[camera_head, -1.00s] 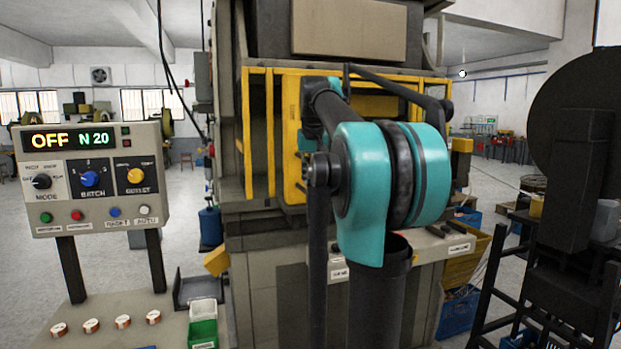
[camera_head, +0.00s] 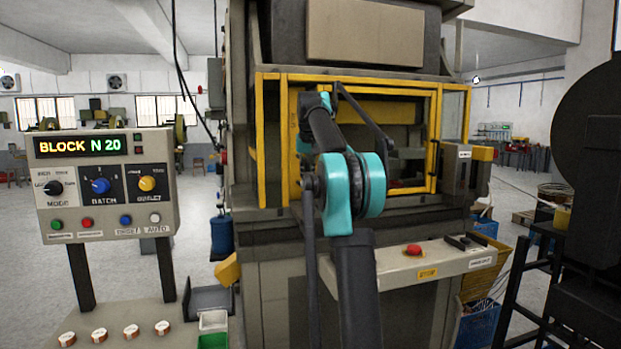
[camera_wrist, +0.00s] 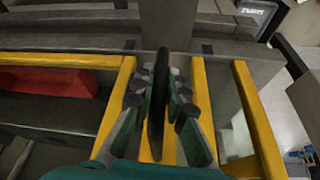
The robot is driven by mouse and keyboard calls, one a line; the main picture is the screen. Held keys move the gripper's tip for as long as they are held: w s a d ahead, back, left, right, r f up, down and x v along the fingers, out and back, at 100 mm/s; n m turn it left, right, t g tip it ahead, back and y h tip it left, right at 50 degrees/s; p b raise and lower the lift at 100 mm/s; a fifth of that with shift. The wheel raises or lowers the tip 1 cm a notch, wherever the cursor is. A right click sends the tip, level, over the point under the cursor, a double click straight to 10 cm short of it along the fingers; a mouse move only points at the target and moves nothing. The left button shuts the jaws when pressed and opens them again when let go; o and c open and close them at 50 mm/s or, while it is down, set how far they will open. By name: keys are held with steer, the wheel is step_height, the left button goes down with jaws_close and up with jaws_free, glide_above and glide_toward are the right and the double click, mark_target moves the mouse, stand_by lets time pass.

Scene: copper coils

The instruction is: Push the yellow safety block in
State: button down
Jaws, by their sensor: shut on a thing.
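The yellow safety block (camera_head: 482,153) sits at the top of a grey housing (camera_head: 465,178) on the right side of the press, with a small white label beside it. In the wrist view my gripper (camera_wrist: 160,98) is shut on a dark upright bar (camera_wrist: 161,70), a handle by its look. The bar stands between yellow posts of the press's guard frame (camera_wrist: 117,85). In the head view my arm stands in front of the guard frame (camera_head: 360,78), and my fingers cannot be made out there. I cannot tell the block in the wrist view.
A control panel (camera_head: 107,190) at the left reads BLOCK N 20. A red button (camera_head: 413,249) and a STOP label are on the press's front ledge. A dark reel machine (camera_head: 597,150) stands at the right. A red part (camera_wrist: 45,81) lies behind the guard opening.

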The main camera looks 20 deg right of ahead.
steer(key=shift+w, duration=0.7)
steer(key=c, duration=1.5)
jaws_free()
steer(key=shift+c, duration=0.2)
steer(key=v, duration=1)
steer(key=shift+r, duration=0.4)
steer(key=shift+s+r, duration=0.35)
steer(key=shift+r, duration=0.2)
